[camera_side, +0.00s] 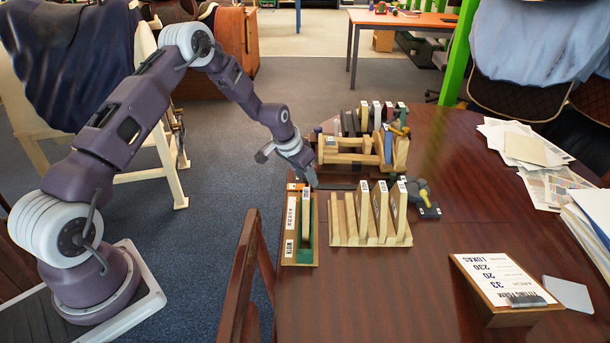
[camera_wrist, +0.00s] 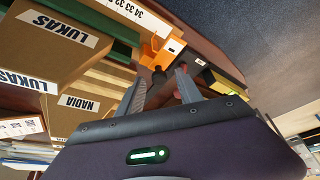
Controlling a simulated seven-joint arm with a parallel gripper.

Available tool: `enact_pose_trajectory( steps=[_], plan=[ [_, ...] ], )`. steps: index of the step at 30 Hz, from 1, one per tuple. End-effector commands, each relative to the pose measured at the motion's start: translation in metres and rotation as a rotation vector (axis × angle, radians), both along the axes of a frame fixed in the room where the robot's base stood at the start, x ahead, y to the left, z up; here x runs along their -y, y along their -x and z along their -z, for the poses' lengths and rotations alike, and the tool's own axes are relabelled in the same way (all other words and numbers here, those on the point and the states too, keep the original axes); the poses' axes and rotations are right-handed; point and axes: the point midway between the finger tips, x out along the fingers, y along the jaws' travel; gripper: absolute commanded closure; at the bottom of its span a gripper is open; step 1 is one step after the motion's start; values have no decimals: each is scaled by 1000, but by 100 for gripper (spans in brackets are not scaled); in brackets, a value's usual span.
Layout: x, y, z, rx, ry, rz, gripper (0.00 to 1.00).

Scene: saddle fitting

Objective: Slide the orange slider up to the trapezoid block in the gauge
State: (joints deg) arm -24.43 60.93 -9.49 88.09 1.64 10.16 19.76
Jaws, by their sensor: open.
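The gauge (camera_side: 289,257) lies at the table's left edge, with a numbered scale and a green bed. The trapezoid block (camera_side: 306,222) stands in it; in the wrist view a block labelled LUKAS (camera_wrist: 50,48) appears to be this one. The orange slider (camera_side: 294,187) sits at the gauge's far end; it also shows in the wrist view (camera_wrist: 158,50), apart from the block, with green bed between. My gripper (camera_side: 309,181) is open and empty near the slider. In the wrist view the fingertips (camera_wrist: 161,73) point toward the slider, which is not between them.
A wooden rack (camera_side: 372,240) with several upright blocks stands just right of the gauge. A wooden tool caddy (camera_side: 350,158) stands behind. A chair (camera_side: 245,275) stands at the near-left edge.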

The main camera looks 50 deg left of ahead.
Motion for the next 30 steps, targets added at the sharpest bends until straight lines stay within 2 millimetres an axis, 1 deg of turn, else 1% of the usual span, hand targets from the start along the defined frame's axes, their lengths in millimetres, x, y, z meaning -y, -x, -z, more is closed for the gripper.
enact_pose_trajectory(
  steps=[6, 11, 12, 13, 30],
  plan=[
    [0, 0, 1, -1, 0, 0, 58],
    [0, 0, 1, -1, 0, 0, 89],
    [0, 0, 0, -1, 0, 0, 97],
    [0, 0, 0, -1, 0, 0, 100],
    [0, 0, 0, -1, 0, 0, 100]
  ],
)
